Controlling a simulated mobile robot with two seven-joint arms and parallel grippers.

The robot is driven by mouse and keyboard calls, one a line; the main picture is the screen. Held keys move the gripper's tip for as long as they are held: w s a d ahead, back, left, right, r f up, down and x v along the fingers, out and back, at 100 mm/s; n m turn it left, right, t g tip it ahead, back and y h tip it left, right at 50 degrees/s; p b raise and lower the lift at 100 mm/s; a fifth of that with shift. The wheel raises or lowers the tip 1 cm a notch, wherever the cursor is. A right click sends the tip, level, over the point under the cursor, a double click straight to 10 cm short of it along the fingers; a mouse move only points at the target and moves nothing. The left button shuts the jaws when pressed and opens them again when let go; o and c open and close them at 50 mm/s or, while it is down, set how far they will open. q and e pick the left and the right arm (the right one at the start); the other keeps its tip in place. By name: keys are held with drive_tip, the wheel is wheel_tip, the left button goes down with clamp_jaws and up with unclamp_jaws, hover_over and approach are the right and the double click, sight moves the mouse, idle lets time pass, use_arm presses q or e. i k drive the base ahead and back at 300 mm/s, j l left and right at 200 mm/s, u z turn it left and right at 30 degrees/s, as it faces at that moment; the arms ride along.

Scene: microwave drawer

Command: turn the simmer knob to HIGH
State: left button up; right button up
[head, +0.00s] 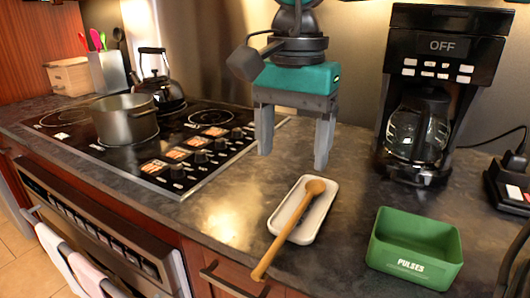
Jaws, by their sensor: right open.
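The black glass cooktop (228,165) on the left has a row of dark control knobs (200,157) along its right part, with small picture labels beside them. The labels are too small to read, so I cannot tell which knob is the simmer knob or where it points. My right gripper (293,160) hangs fingers-down, right of the knobs and behind the spoon rest. Its two grey fingers are wide apart with nothing between them, and it touches no knob. My left gripper is not in view.
A grey pot (125,122) and a black kettle (160,84) stand on the cooktop. A wooden spoon (285,232) lies across a white spoon rest (323,210). A green PULSES bin (413,266) and a coffee maker (445,48) stand to the right. Bare counter (225,215) lies beside the knobs.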

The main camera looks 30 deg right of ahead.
sight(200, 155)
drive_tip(key=k+j, duration=0.8)
drive_tip(key=j, duration=0.1)
